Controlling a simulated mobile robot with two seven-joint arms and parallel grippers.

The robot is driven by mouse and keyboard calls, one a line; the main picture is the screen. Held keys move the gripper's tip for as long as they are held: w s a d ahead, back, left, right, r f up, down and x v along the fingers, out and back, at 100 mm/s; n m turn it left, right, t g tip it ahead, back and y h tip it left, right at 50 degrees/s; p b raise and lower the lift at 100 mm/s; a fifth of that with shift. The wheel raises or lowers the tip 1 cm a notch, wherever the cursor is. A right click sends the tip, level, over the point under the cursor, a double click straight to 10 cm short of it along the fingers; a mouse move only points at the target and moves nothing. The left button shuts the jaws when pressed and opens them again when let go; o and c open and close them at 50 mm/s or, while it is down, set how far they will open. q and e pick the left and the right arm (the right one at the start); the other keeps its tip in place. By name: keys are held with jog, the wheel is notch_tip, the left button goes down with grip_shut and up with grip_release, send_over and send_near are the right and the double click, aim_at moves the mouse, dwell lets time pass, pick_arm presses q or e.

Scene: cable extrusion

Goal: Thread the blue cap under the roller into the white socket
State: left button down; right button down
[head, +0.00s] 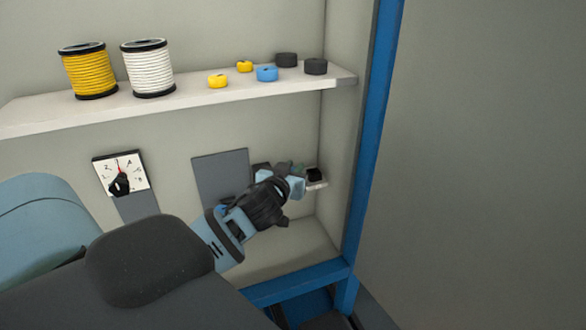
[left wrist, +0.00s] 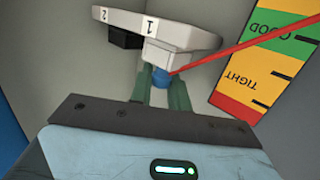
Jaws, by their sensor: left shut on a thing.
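In the left wrist view a blue cap (left wrist: 161,77) sits between the two green fingertips of my left gripper (left wrist: 160,88), which is shut on it. In the head view my left gripper (head: 295,178) is at the small white ledge (head: 317,184) by the right wall, and the cap is hidden. I cannot make out the roller. My right gripper is not in view.
A black block (left wrist: 126,40) is under label 2. A coloured tension scale (left wrist: 262,60) stands at right. In the head view a shelf (head: 210,102) holds yellow and white spools and several small rolls. A dial (head: 121,174) and grey panel (head: 221,176) are below.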

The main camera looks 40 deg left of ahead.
pick_arm(q)
jog(key=shift+f, duration=0.2)
jog(key=c, duration=1.3)
grip_release()
jog(key=shift+o, duration=0.2)
jog(key=shift+s+d, duration=0.2)
jog(key=shift+s, duration=0.2)
jog(key=v, duration=0.7)
jog(key=shift+o, duration=0.5)
jog(key=o, duration=1)
jog(key=shift+c, duration=0.2)
